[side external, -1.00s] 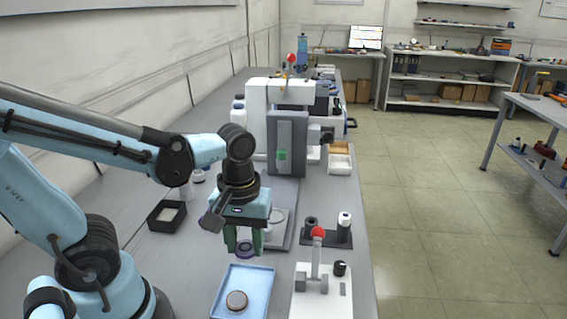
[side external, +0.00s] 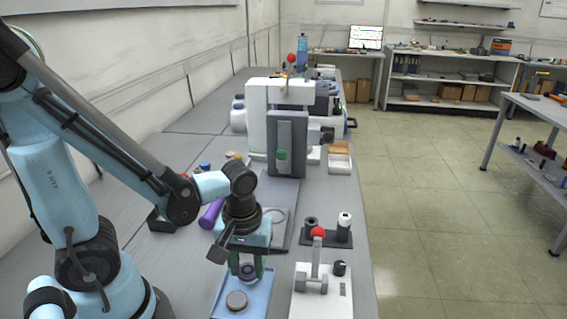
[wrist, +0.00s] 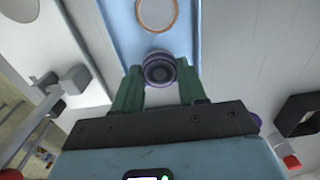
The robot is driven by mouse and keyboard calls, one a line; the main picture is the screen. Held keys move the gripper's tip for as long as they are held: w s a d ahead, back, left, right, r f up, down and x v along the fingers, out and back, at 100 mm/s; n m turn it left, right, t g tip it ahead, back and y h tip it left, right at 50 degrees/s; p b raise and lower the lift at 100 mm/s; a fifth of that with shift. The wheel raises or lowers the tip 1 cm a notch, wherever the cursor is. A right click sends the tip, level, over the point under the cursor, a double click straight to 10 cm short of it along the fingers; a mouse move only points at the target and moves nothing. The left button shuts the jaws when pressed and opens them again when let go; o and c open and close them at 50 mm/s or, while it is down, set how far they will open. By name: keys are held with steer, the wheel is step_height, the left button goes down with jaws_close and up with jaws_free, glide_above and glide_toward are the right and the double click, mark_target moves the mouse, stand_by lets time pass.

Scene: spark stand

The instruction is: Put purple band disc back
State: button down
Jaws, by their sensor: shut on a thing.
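The purple band disc (side external: 247,272) is between the green fingers of my gripper (side external: 247,267), which is shut on it. The wrist view shows the disc (wrist: 159,68) with a dark round centre and purple rim, gripped from both sides by the fingertips (wrist: 160,80). It is over the back part of the light blue tray (side external: 262,299). I cannot tell whether it touches the tray floor. A second disc with a copper-brown rim (side external: 237,300) lies in the tray, nearer the camera; it also shows at the top of the wrist view (wrist: 157,12).
A white lever device (side external: 322,300) with a red knob stands right of the tray. Behind it is a dark holder (side external: 330,237) with two cylinders. The white spark stand (side external: 257,120) with its grey plate stands further back. A purple cylinder (side external: 211,214) lies left of my gripper.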

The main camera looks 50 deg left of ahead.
steer(key=shift+f, duration=0.65)
steer(key=c, duration=0.5)
jaws_free()
steer(key=shift+c, duration=0.2)
steer(key=shift+r, duration=5.95)
steer(key=w+a+m+t, duration=0.1)
steer(key=w+m+t, duration=0.4)
steer(key=m+t, duration=0.2)
steer(key=shift+w+a+r+m, duration=0.35)
steer(key=shift+w+r+m, duration=0.1)
steer(key=shift+m, duration=0.55)
